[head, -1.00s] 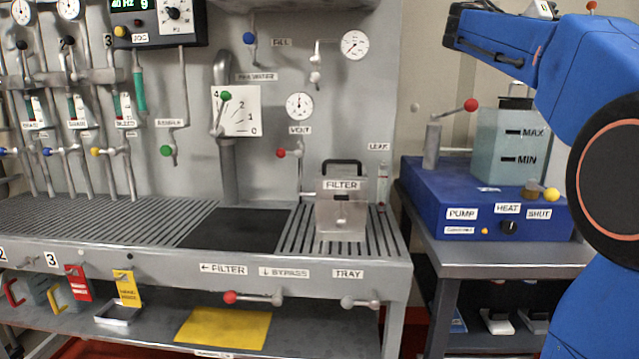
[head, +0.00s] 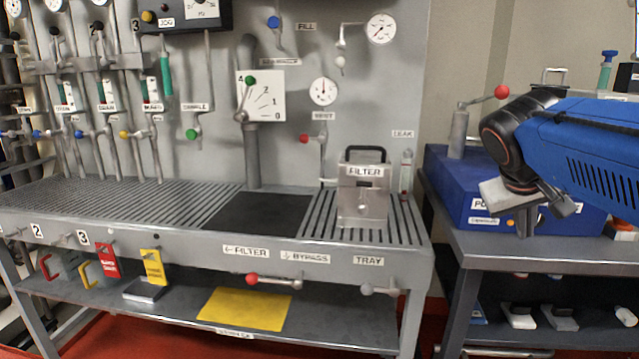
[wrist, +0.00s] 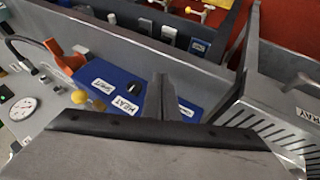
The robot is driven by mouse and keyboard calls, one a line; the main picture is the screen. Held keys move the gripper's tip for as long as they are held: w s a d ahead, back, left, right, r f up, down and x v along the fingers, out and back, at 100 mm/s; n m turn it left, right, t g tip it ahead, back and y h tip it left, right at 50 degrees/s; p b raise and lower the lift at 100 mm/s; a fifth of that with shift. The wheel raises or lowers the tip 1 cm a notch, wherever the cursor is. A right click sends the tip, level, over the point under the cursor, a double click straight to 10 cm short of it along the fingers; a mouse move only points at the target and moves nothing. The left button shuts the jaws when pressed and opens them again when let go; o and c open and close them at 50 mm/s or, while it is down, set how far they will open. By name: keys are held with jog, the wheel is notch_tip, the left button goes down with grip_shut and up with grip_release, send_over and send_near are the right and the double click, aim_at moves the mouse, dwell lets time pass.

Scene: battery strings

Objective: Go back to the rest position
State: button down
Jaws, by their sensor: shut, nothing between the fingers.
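My gripper (head: 553,207) hangs at the end of my blue arm at the right of the head view, in front of the blue pump unit (head: 470,185). It is shut and empty. In the wrist view the shut fingers (wrist: 159,95) stick up over the blue pump unit, near its HEAT label and black knob. The gripper appears apart from the unit, though the gap is hard to judge. No separate object for this task shows.
The grey bench (head: 140,215) carries a metal FILTER box (head: 362,205) near its right end. A red-knobbed lever (head: 480,100) stands by the pump unit, close to my arm. The side table (head: 500,250) has shelves below. Open floor shows between bench and table.

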jog(key=s+a+f+n+y, duration=0.1)
jog(key=s+a+f+y, duration=0.2)
jog(key=s+a+f, duration=0.2)
jog(key=s+a+f+n+y, duration=0.1)
jog(key=s+a+f+y, duration=0.2)
jog(key=s+a+f, duration=0.3)
jog(key=a+f, duration=0.4)
jog(key=f, duration=0.4)
jog(key=shift+s+f+t, duration=0.2)
jog(key=shift+f+t, duration=0.1)
